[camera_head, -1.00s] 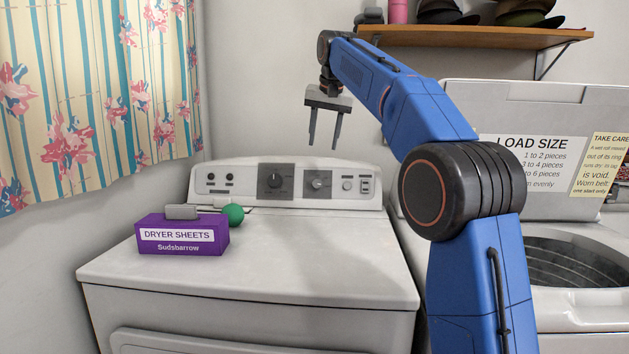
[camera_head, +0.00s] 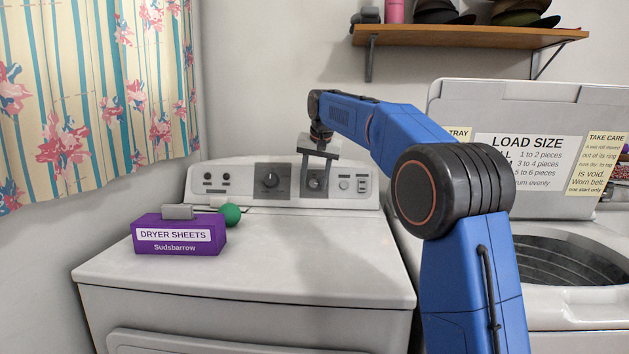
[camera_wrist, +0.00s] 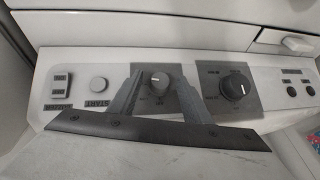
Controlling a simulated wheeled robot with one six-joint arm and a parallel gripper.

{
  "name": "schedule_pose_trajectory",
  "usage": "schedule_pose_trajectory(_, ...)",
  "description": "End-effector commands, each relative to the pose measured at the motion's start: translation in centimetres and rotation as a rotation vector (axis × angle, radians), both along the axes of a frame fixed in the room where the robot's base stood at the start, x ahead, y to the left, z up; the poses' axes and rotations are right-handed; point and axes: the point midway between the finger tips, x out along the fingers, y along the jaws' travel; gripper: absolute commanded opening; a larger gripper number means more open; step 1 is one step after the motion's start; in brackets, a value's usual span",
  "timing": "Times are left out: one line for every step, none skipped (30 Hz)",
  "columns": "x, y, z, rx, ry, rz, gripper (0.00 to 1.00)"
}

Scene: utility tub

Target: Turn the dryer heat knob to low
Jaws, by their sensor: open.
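The dryer panel (camera_head: 230,190) carries two round knobs on dark square plates. The smaller grey knob (camera_head: 315,183) is on the right plate; it also shows in the wrist view (camera_wrist: 160,82). The larger black knob (camera_head: 270,180) is left of it, and in the wrist view (camera_wrist: 233,90) it lies on the right. I cannot read which label names heat, nor the small knob's setting. My gripper (camera_head: 316,190) is open in front of the smaller knob, one finger to each side of it in the picture. Contact cannot be told.
A purple dryer sheets box (camera_head: 180,236) and a green ball (camera_head: 231,213) sit on the dryer top (camera_head: 270,262), whose middle and front are clear. The washer's raised lid (camera_head: 560,120) stands at right. A wooden shelf (camera_head: 470,38) hangs above.

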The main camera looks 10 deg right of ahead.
Motion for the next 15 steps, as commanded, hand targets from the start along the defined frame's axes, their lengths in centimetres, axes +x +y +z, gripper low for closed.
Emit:
schedule_pose_trajectory(0.07, 0.0, -0.2, 0.0, 0.001, 0.0, 0.44)
schedule_pose_trajectory(0.1, 0.0, -0.28, 0.0, 0.001, 0.0, 0.44)
schedule_pose_trajectory(0.13, 0.0, -0.35, 0.0, 0.001, 0.0, 0.44)
schedule_pose_trajectory(0.13, 0.0, -0.38, 0.0, 0.001, 0.0, 0.44)
schedule_pose_trajectory(0.15, 0.0, -0.39, 0.0, 0.001, 0.0, 0.44)
schedule_pose_trajectory(0.16, 0.0, -0.4, 0.0, 0.001, 0.0, 0.44)
schedule_pose_trajectory(0.15, 0.01, -0.4, 0.0, 0.001, 0.0, 0.44)
schedule_pose_trajectory(0.15, 0.01, -0.39, 0.0, 0.001, 0.0, 0.44)
schedule_pose_trajectory(0.15, 0.01, -0.39, 0.0, 0.001, 0.0, 0.44)
schedule_pose_trajectory(0.15, 0.01, -0.39, 0.0, 0.001, 0.0, 0.44)
schedule_pose_trajectory(0.15, 0.01, -0.38, 0.0, 0.001, 0.0, 0.39)
schedule_pose_trajectory(0.15, 0.01, -0.38, 0.0, 0.001, 0.0, 0.3)
schedule_pose_trajectory(0.15, 0.01, -0.38, 0.0, 0.001, 0.0, 0.23)
schedule_pose_trajectory(0.15, 0.01, -0.38, 0.0, 0.001, 0.0, 0.15)
schedule_pose_trajectory(0.15, 0.01, -0.38, 0.0, 0.001, 0.0, 0.06)
